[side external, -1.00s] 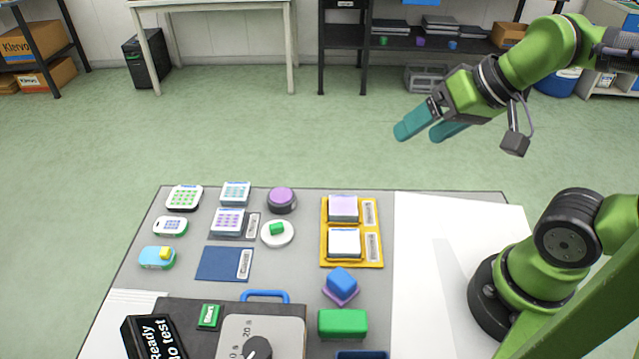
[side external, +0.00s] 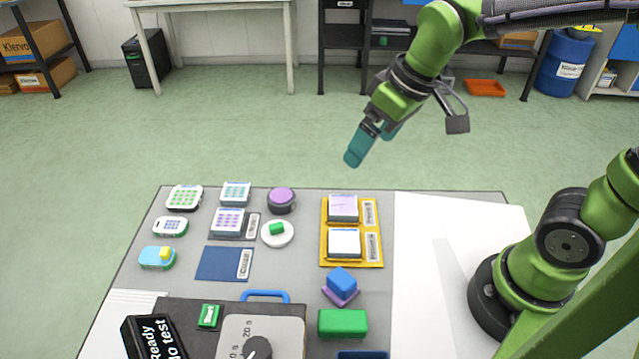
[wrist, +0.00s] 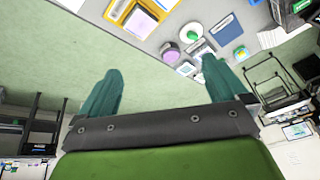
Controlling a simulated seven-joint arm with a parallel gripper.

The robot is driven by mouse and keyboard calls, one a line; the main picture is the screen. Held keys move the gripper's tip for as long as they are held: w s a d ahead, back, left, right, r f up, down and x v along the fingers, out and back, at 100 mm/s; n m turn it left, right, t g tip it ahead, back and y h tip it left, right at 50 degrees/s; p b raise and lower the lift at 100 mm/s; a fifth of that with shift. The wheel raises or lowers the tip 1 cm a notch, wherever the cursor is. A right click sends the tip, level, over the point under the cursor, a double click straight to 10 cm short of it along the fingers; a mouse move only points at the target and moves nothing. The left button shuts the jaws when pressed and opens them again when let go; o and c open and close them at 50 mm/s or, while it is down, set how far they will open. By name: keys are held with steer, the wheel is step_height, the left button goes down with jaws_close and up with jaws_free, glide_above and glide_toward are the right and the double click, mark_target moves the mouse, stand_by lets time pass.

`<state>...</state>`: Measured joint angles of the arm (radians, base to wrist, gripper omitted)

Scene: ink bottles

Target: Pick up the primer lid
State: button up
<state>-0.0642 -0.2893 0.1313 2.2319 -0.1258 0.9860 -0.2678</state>
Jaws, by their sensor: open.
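No readable label marks the primer lid. A white round disc with a green knob (side external: 277,233) looks like a lid and lies flat on the grey table. It also shows in the wrist view (wrist: 191,32). Behind it stands a dark round container with a purple top (side external: 281,199), also in the wrist view (wrist: 169,54). My gripper (side external: 372,147) is open and empty, in the air above and beyond the table's far edge, to the right of both. In the wrist view its two teal fingers (wrist: 163,75) are spread apart with floor between them.
A yellow tray (side external: 374,262) holds two boxes right of the disc. A blue block (side external: 341,281) and a green block (side external: 343,323) stand nearer. Several small devices and a blue mat (side external: 222,263) lie left. A dial box (side external: 282,326) is in front. The white right-hand surface is clear.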

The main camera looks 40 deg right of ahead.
steer(key=w+a+f+n+g, duration=0.2)
steer(key=w+a+n, duration=0.2)
steer(key=n, duration=0.3)
steer(key=n+g+h, duration=0.2)
steer(key=n, duration=2.1)
glide_above(276, 225)
step_height(276, 225, down, 3)
step_height(276, 225, down, 16)
steer(key=shift+s+f, duration=0.1)
steer(key=shift+f, duration=0.05)
steer(key=c, duration=1.1)
